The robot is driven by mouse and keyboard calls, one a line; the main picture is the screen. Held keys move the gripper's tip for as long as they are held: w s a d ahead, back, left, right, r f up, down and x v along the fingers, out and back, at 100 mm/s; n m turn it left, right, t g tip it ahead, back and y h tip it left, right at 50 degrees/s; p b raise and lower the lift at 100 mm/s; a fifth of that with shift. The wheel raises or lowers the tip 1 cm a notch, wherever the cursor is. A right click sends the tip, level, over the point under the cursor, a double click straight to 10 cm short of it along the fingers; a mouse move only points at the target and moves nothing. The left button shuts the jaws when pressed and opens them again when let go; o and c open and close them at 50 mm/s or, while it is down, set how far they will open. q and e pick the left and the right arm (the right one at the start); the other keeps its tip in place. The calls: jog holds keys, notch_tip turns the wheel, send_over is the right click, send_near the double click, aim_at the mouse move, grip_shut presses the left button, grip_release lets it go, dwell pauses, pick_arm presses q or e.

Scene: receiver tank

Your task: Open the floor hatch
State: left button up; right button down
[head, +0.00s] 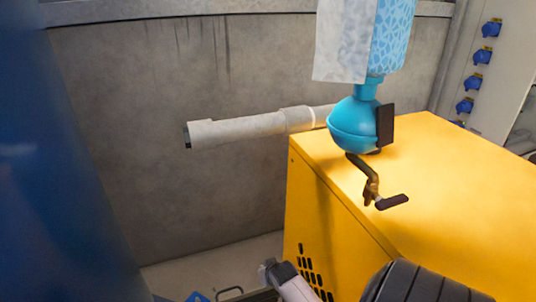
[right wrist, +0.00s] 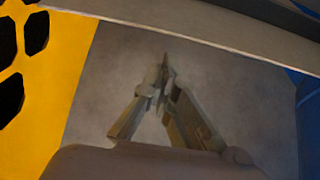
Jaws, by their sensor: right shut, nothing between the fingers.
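I cannot make out the floor hatch for certain in either view. In the head view a small dark loop, like a handle (head: 230,291), shows low at the bottom edge, beside a bit of blue (head: 197,297); what they belong to is cut off. My right gripper (right wrist: 165,80) shows in the right wrist view with its fingertips together and nothing between them. It is in front of a plain grey surface (right wrist: 225,75); I cannot tell how far off that is. My left gripper is not in view.
A pale pipe (head: 240,129) juts along the grey wall (head: 150,190). A large blue surface (head: 50,160) fills the left.

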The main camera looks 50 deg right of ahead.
jog(key=shift+s+a+f, duration=0.1)
jog(key=shift+s+a, duration=0.1)
jog(key=shift+s, duration=0.3)
jog(key=shift+s+a, duration=0.1)
jog(key=shift+s, duration=0.15)
jog(key=shift+s+a, duration=0.1)
jog(key=shift+s+a+f, duration=0.1)
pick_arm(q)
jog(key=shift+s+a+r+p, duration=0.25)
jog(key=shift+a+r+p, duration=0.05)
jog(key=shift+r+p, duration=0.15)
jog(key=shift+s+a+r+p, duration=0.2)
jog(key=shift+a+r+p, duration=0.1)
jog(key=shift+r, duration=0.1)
pick_arm(e)
jog(key=s+a+f, duration=0.3)
jog(key=s, duration=0.3)
jog(key=shift+s+a, duration=0.3)
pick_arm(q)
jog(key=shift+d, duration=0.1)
